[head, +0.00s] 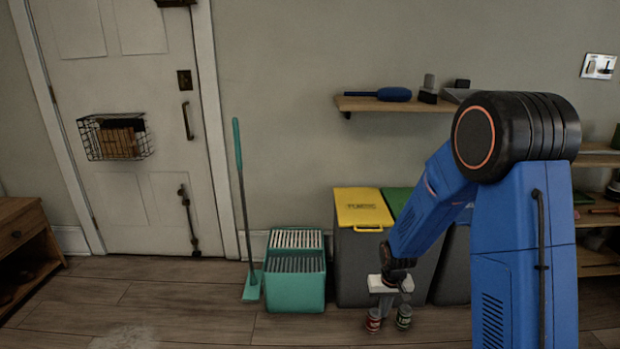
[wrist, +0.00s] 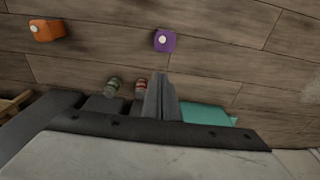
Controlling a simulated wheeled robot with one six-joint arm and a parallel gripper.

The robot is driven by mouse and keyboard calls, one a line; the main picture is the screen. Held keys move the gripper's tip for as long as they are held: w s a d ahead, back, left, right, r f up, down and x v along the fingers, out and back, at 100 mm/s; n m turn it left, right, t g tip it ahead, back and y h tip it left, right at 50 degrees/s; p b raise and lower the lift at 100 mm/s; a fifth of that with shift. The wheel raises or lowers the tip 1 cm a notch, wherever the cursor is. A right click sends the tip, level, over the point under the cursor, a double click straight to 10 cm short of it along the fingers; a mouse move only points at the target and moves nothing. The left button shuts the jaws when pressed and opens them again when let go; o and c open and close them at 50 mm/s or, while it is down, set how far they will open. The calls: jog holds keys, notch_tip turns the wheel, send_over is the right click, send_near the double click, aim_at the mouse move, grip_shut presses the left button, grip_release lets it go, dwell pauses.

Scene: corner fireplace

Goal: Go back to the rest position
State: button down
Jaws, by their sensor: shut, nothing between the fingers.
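My gripper (head: 387,305) hangs low, pointing down in front of the bins in the head view. Its grey fingers also show in the wrist view (wrist: 160,98), close together with nothing between them. A red can (head: 373,320) and a green can (head: 404,317) stand on the floor by the fingers. The red can (wrist: 141,86) and the green can (wrist: 113,87) are left of the fingers in the wrist view. I cannot tell whether the fingers touch a can. My blue arm is bent, with its elbow high.
A yellow-lidded bin (head: 363,208) and a green-lidded bin (head: 397,198) stand behind my gripper. A teal mop bucket (head: 295,285) is to the left. A wall shelf (head: 390,104) hangs above. A purple box (wrist: 165,41) and an orange box (wrist: 47,29) are on the floor.

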jog(key=s+d+r+t, duration=0.1)
jog(key=s+d+r, duration=0.1)
jog(key=s+r, duration=0.95)
jog(key=s+d+r+t, duration=0.2)
jog(key=s+r, duration=0.7)
jog(key=r, duration=0.6)
jog(key=s+d+r, duration=0.1)
jog(key=s+r, duration=0.3)
jog(key=s, duration=0.7)
jog(key=shift+s+t, duration=0.3)
jog(key=shift+s, duration=0.05)
